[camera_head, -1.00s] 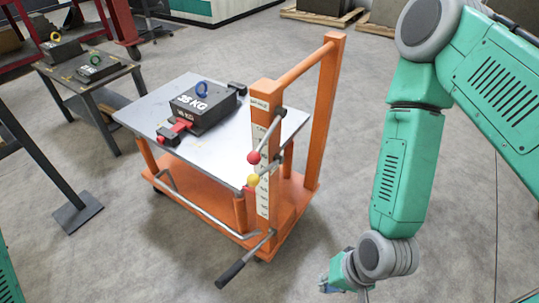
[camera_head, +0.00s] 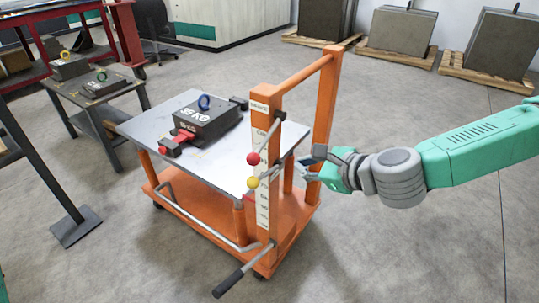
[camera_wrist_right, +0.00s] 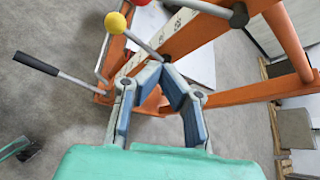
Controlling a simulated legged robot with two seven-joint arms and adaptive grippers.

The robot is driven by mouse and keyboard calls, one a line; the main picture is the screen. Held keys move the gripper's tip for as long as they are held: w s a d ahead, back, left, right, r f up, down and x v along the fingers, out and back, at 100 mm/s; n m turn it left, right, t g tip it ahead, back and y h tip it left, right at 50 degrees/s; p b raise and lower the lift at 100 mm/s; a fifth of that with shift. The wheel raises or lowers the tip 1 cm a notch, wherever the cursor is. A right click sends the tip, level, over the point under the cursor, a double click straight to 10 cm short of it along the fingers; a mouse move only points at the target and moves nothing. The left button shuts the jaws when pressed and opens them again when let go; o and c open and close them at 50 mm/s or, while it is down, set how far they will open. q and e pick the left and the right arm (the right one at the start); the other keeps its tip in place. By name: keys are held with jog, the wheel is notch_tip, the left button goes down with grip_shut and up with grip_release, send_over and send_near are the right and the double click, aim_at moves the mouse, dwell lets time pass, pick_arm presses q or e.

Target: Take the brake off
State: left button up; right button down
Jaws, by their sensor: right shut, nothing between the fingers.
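The orange lift cart (camera_head: 190,205) has an upright post (camera_head: 263,200) with a label strip. A lever with a red knob (camera_head: 253,158) slants from the post's upper right side. Below it is a lever with a yellow knob (camera_head: 252,182). A longer lever with a black grip (camera_head: 228,284) sticks out low at the front. My right gripper (camera_head: 309,163) is shut and empty, just right of the post. In the right wrist view its fingertips (camera_wrist_right: 160,68) meet near the inner end of the rod with the yellow knob (camera_wrist_right: 115,22); contact cannot be told. My left gripper is out of view.
A dark 35 KG mould base (camera_head: 207,118) with a blue ring lies on the cart's grey top. The cart's tall orange frame (camera_head: 328,110) stands behind my right gripper. A side table (camera_head: 100,95) is at left.

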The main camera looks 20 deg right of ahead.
jog(key=shift+a, duration=0.1)
jog(key=b+x, duration=0.1)
jog(key=x, duration=0.9)
jog(key=r, duration=0.1)
jog(key=a+r, duration=0.1)
jog(key=r, duration=0.1)
jog(key=shift+s+a+r, duration=0.2)
jog(key=shift+s+a, duration=0.05)
jog(key=shift+a, duration=0.05)
jog(key=shift+s+a+r+m+g+p, duration=0.2)
jog(key=shift+r+m+g+p, duration=0.1)
jog(key=shift+r+g+p, duration=0.25)
jog(key=shift+s+a+r+m+y+p, duration=0.1)
jog(key=shift+a+r+m+y+p, duration=0.1)
jog(key=shift+r+m+y+p, duration=0.45)
notch_tip(320, 180, up, 7)
jog(key=m+g+y+p, duration=0.3)
jog(key=m+p, duration=0.1)
jog(key=p, duration=0.2)
send_over(262, 146)
jog(key=d, duration=0.1)
jog(key=shift+s+d+r+n, duration=0.1)
jog(key=shift+s+r+n, duration=0.15)
jog(key=shift+s, duration=0.2)
